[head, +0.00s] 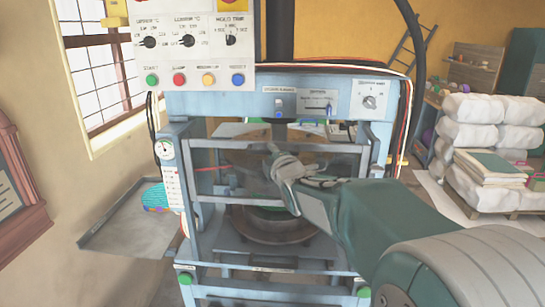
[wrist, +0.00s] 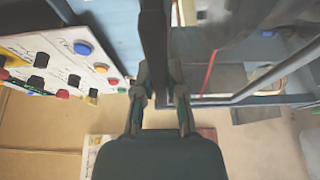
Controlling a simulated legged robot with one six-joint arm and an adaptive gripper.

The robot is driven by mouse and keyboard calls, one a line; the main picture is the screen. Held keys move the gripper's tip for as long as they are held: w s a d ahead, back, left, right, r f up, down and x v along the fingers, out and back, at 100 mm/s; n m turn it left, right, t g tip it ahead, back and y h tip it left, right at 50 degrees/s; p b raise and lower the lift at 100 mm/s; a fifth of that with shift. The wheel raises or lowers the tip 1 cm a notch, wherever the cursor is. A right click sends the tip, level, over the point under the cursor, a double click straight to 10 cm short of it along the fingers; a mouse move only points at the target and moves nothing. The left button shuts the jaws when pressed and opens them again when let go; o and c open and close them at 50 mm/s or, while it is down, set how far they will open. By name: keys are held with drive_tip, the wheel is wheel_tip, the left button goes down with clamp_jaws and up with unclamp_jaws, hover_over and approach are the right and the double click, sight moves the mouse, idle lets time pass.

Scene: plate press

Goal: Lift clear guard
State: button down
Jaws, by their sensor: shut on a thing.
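The clear guard (head: 228,146) is a see-through pane in a grey-blue frame across the front of the blue press. The press plates and a round opening show through and below it. My gripper (head: 276,157) reaches in from the lower right and is at the middle of the guard. In the wrist view my gripper (wrist: 158,88) has its fingers on both sides of a dark bar (wrist: 154,45) and is shut on it. The bar appears to belong to the guard. The exact contact is partly hidden by the fingers.
A control panel (head: 195,45) with knobs and coloured buttons hangs at the upper left. A grey side tray (head: 130,238) juts out left of the press. Wrapped white bales (head: 490,125) stand at the right. A hose and cables curve down the press's right side.

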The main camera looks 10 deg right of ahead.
drive_tip(key=c, duration=0.7)
unclamp_jaws()
drive_tip(key=shift+a+f, duration=0.1)
drive_tip(key=shift+a, duration=0.05)
drive_tip(key=s, duration=0.8)
drive_tip(key=s+d, duration=0.1)
drive_tip(key=s, duration=0.3)
drive_tip(key=s+f+m+g, duration=0.4)
drive_tip(key=s+m, duration=0.2)
drive_tip(key=s, duration=0.2)
drive_tip(key=s+f+m+g, duration=0.4)
drive_tip(key=s+m, duration=0.2)
drive_tip(key=s, duration=0.2)
drive_tip(key=s+a+f+m+g+h, duration=0.1)
drive_tip(key=s+f+m+g, duration=0.3)
drive_tip(key=s, duration=0.5)
drive_tip(key=shift+f+m, duration=0.3)
drive_tip(key=shift+m, duration=0.4)
drive_tip(key=shift+f+m, duration=0.25)
drive_tip(key=shift+m, duration=0.45)
